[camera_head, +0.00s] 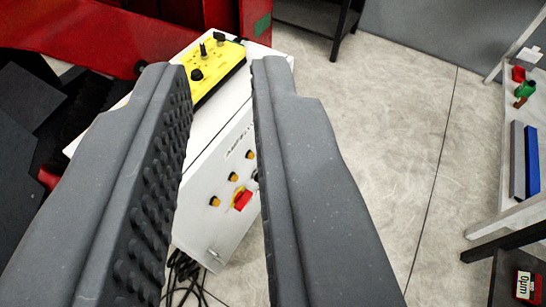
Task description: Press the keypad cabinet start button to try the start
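My gripper (220,68) is open and empty, its two dark fingers reaching forward in the near foreground. Between and beyond the fingers stands a white cabinet (208,174). Its front face has several small yellow-orange buttons, among them a lower left one (214,202), a middle one (233,176) and an upper one (249,154). A red handle on a yellow plate (242,200) sits beside them. A dark round part beside the right finger is partly hidden. I cannot read the lettering or tell which button is start. The fingers appear apart from the buttons.
A yellow control box (213,72) with black knobs lies on the cabinet top. A red machine frame (90,42) stands behind and left. Black cables (185,272) lie below the cabinet. A light table (517,190) with coloured parts is at the right. The floor (390,130) between is clear.

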